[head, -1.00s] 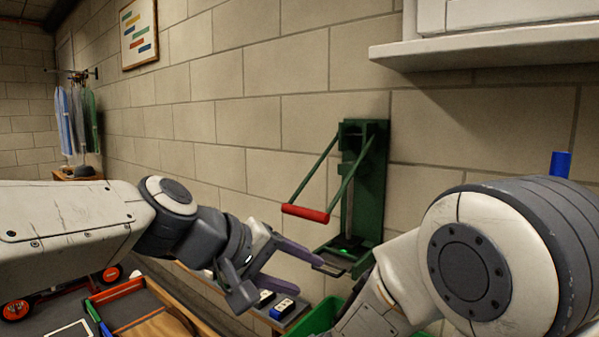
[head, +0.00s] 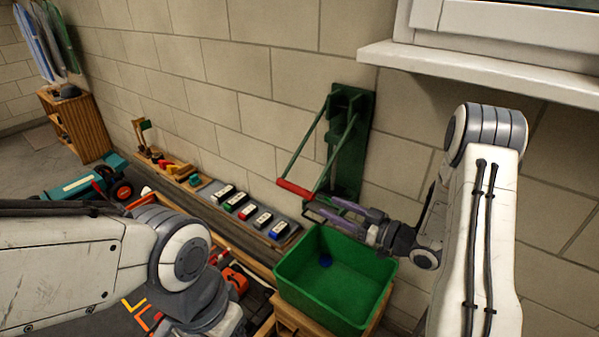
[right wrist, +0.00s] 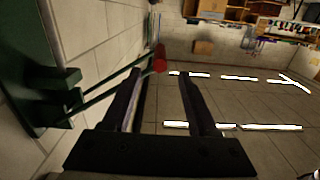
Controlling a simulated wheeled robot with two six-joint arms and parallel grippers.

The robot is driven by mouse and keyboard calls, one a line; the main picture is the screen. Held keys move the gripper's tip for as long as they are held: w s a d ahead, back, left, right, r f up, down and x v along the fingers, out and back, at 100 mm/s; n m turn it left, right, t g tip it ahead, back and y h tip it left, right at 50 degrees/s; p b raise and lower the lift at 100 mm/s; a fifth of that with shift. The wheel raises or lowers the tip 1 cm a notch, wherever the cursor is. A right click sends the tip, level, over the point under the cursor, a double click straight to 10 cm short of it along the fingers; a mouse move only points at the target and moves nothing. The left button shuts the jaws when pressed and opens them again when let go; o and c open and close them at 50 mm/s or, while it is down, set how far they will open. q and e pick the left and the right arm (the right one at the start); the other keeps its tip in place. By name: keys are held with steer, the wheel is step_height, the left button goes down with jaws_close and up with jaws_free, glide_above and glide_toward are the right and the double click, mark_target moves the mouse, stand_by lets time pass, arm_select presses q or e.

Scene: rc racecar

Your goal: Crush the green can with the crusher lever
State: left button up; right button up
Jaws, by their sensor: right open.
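The green crusher (head: 350,130) is fixed to the block wall, with its two lever arms slanting down to a red handle (head: 295,188). The handle also shows in the right wrist view (right wrist: 160,60), beyond my fingertips and closer to the left finger. My right gripper (head: 328,208) is open, in front of the crusher's lower end and just right of and below the handle. Whether it touches the handle I cannot tell. I cannot make out the green can; the crusher's lower part is partly hidden by my gripper. My left gripper is out of the picture.
A green bin (head: 300,292) stands below the crusher, with a small blue thing (head: 325,260) inside. A grey strip with several small boxes (head: 240,205) runs along the wall. A white window sill (head: 470,70) juts out at upper right. A teal toy vehicle (head: 85,187) stands at left.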

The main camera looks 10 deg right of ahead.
mark_target(302, 193)
steer(key=p+x, duration=0.1)
steer(key=x, duration=0.9)
steer(key=shift+w+a+r, duration=0.1)
steer(key=shift+w+r, duration=0.05)
jaws_close()
steer(key=shift+r, duration=0.1)
stand_by(1.1)
